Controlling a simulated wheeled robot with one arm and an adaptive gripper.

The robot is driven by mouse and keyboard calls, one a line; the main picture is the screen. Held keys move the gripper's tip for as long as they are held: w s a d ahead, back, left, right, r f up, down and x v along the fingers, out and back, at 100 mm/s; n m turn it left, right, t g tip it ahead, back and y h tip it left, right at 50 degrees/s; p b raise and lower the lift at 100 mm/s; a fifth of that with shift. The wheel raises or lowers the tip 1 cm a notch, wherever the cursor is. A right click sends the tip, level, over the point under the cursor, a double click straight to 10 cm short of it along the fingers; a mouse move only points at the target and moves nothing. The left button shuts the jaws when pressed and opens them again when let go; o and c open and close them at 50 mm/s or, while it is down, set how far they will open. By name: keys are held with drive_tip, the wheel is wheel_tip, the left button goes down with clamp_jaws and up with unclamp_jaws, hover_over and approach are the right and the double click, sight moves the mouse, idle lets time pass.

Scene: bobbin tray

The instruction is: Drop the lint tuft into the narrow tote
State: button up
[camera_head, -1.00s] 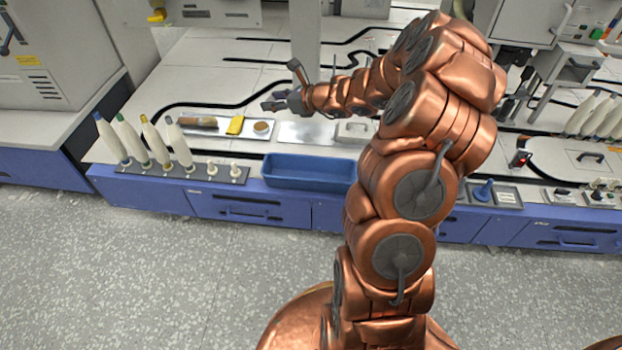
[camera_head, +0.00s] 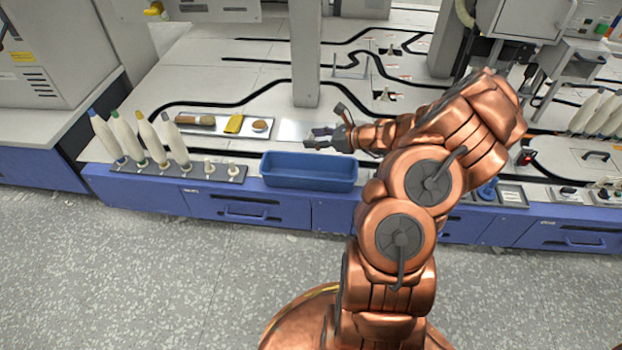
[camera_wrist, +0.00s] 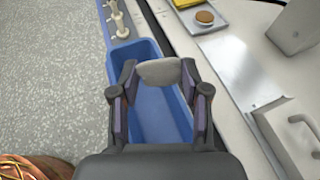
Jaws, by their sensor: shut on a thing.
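The lint tuft (camera_wrist: 159,71) is a small pale grey lump pinched between the fingertips of my gripper (camera_wrist: 160,74) in the wrist view. My gripper also shows in the head view (camera_head: 318,138), just behind and above the back rim of the tote; the tuft is too small to make out clearly there. The narrow tote is a long blue open bin (camera_head: 309,184) at the front edge of the bench. In the wrist view the tote (camera_wrist: 147,50) lies below my gripper and the tuft, partly hidden by the fingers. Its visible floor looks empty.
Several tall bobbins (camera_head: 152,142) stand on a dark peg strip left of the tote. Behind is a tray with a brush (camera_head: 195,120), a yellow cloth (camera_head: 234,124) and a round tan pad (camera_head: 260,125). A grey post (camera_head: 306,60) rises behind my gripper.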

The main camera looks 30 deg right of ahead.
drive_tip(key=shift+f+b, duration=1.6)
drive_tip(key=shift+f, duration=0.2)
drive_tip(key=o, duration=0.7)
drive_tip(key=v, duration=1.2)
drive_tip(key=shift+d, duration=0.1)
